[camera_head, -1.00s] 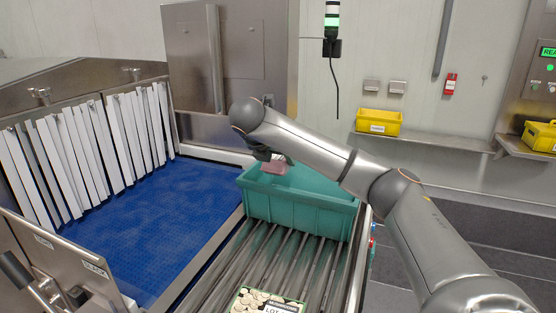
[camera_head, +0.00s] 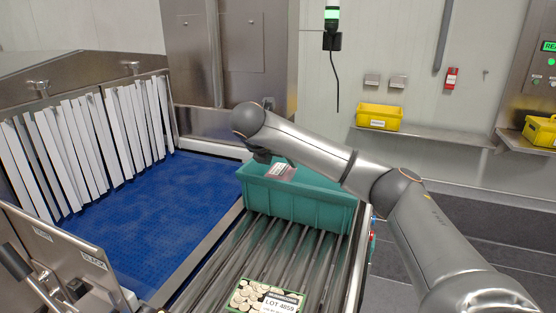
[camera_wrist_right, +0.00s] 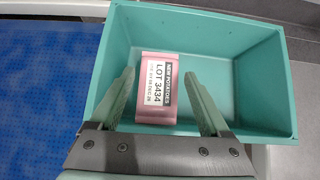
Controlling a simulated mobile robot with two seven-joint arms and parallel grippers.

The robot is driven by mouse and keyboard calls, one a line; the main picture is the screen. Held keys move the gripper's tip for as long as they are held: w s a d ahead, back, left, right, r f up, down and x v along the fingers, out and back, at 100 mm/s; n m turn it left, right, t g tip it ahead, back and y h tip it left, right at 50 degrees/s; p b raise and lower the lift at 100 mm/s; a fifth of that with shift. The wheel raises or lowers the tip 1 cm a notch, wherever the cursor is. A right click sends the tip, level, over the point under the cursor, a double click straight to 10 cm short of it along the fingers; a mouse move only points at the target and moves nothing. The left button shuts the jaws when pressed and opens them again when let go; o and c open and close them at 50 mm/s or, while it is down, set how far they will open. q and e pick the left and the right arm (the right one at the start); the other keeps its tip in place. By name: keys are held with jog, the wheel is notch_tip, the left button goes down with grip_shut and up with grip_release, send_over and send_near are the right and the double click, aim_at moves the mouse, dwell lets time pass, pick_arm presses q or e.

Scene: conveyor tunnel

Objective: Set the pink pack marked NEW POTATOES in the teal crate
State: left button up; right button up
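The pink pack marked NEW POTATOES (camera_wrist_right: 157,88) shows its black-and-white label, LOT 3434, in the right wrist view. It is within the teal crate's (camera_wrist_right: 277,95) outline, toward the left side; I cannot tell whether it rests on the crate floor. In the head view the pink pack (camera_head: 281,171) shows just over the near rim of the teal crate (camera_head: 295,206), which stands on the rollers. My right gripper (camera_wrist_right: 159,75) is open over the crate, its fingers spread either side of the pack with gaps. My left gripper is not in view.
A pack with a mushroom picture, LOT 4659 (camera_head: 262,299), lies on the rollers (camera_head: 262,250) at the front. A blue belt (camera_head: 155,220) with white strip curtains (camera_head: 85,150) lies left. Yellow bins (camera_head: 379,117) sit on a wall shelf. The crate's right half is empty.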

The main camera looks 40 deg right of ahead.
jog(key=shift+o, duration=1.4)
jog(key=shift+r+p, duration=0.7)
jog(key=v, duration=1.2)
jog(key=shift+p, duration=0.35)
jog(key=shift+f, duration=0.1)
